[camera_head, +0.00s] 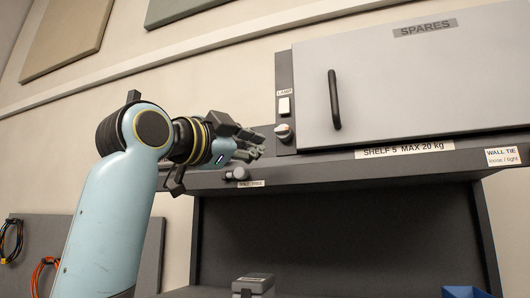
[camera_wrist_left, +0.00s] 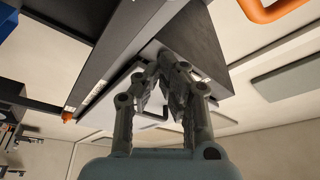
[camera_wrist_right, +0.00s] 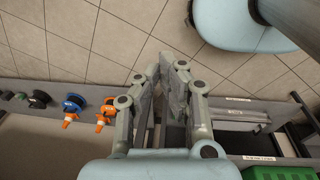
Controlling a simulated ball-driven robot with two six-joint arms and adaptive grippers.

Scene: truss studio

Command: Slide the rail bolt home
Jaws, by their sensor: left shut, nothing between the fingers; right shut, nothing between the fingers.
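A small grey knob (camera_head: 238,174) sits on the front edge of the shelf rail (camera_head: 330,170), above a small white label too small to read surely; it may be the rail bolt. My left gripper (camera_head: 250,148) is shut and empty at the left end of the shelf, just above and right of that knob. In the left wrist view my left fingers (camera_wrist_left: 162,68) are closed in front of a dark panel, and the knob cannot be made out. My right gripper (camera_wrist_right: 166,72) is shut and empty over the floor, away from the shelf; it is not in the head view.
A grey SPARES cabinet door (camera_head: 430,80) with a black handle (camera_head: 334,99) stands on the shelf. A lamp switch (camera_head: 284,106) and a round knob (camera_head: 284,132) are left of it. The right wrist view shows a ledge with blue (camera_wrist_right: 74,103) and orange (camera_wrist_right: 106,112) items.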

